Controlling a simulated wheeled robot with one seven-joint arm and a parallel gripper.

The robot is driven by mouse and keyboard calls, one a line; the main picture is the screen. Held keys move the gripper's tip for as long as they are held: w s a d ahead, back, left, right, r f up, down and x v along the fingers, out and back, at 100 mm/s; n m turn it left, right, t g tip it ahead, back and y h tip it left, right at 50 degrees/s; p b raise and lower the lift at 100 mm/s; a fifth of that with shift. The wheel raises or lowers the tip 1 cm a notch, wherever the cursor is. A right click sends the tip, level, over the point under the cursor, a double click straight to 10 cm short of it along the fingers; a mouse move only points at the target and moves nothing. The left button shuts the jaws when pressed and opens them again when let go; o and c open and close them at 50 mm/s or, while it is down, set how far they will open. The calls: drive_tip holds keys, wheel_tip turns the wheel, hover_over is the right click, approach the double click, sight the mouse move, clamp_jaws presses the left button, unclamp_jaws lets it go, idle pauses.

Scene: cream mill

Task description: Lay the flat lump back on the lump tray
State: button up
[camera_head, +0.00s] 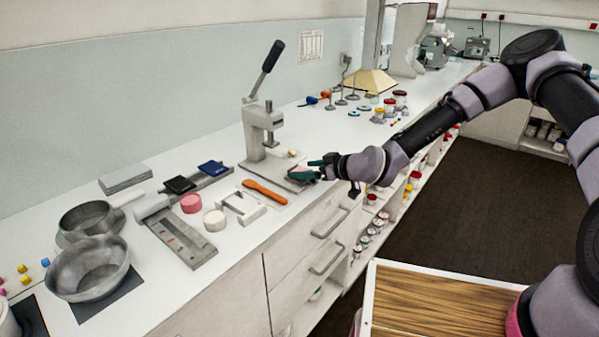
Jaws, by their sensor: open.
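My gripper (314,169), with dark green fingers, is low over the front part of the counter, just right of the lever press (262,128). It is open. A flat grey tray or plate (268,170) lies at the foot of the press, partly hidden by my gripper; I cannot tell for certain that it is the lump tray. A small cream lump (292,153) shows just behind my fingers, apart from them as far as I can see. A reddish patch shows by the fingertips, too small to make out. No flat lump can be clearly told.
An orange spatula (265,192) and a white block stand (242,207) lie left of my gripper. Pink (190,203) and white (214,220) round pieces, a grey slotted plate (180,240) and metal pans (90,266) are farther left. Small jars (390,104) stand behind my arm.

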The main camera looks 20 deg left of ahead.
clamp_jaws()
